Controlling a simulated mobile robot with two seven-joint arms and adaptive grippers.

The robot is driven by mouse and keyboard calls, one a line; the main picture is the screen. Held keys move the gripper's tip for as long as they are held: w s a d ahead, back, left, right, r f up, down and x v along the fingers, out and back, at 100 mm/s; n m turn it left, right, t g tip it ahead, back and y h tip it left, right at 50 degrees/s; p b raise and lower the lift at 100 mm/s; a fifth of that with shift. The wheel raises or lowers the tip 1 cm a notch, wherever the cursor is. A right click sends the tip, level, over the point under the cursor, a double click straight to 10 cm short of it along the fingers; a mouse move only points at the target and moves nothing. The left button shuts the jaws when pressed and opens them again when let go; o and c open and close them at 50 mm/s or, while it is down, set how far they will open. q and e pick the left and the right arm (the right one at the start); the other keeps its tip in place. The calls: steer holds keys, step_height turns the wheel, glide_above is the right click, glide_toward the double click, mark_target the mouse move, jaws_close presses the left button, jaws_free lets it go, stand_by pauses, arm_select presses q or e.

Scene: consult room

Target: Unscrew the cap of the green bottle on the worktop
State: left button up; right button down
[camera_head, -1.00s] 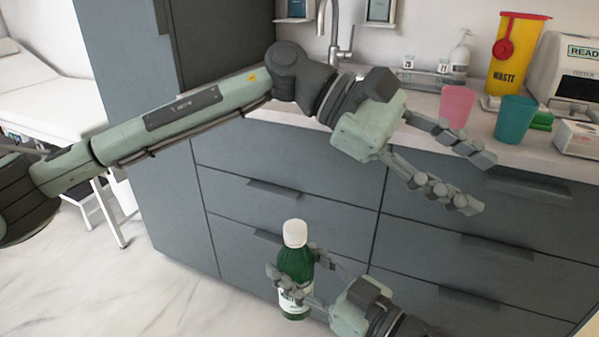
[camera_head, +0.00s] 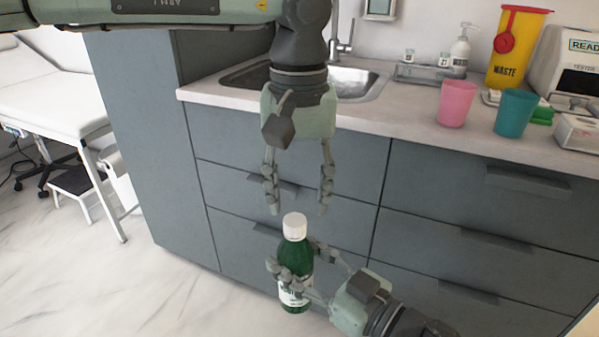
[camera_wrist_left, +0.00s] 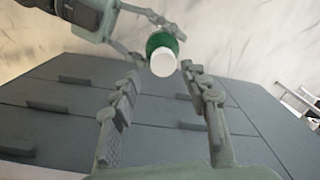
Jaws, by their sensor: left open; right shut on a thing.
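The green bottle (camera_head: 296,262) has a white cap (camera_head: 295,227) and a white label, and it stands upright in the air in front of the drawers. My right gripper (camera_head: 297,268) is shut around the bottle's body. My left gripper (camera_head: 298,208) is open, pointing down, with its fingertips just above the cap and one to each side. In the left wrist view the cap (camera_wrist_left: 157,63) shows beyond and between the open fingers (camera_wrist_left: 160,72), with the green bottle (camera_wrist_left: 161,42) behind it. The cap is on the bottle and the left fingers look apart from it.
The worktop (camera_head: 400,118) carries a sink (camera_head: 345,82), a pink cup (camera_head: 456,104), a teal cup (camera_head: 514,112), a yellow waste container (camera_head: 517,48) and a white pump bottle (camera_head: 460,55). The grey drawers (camera_head: 440,210) are close behind the bottle. An examination couch (camera_head: 50,100) is at the left.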

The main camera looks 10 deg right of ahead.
mark_target(299, 219)
arm_select(q)
steer(key=shift+f, duration=1.8)
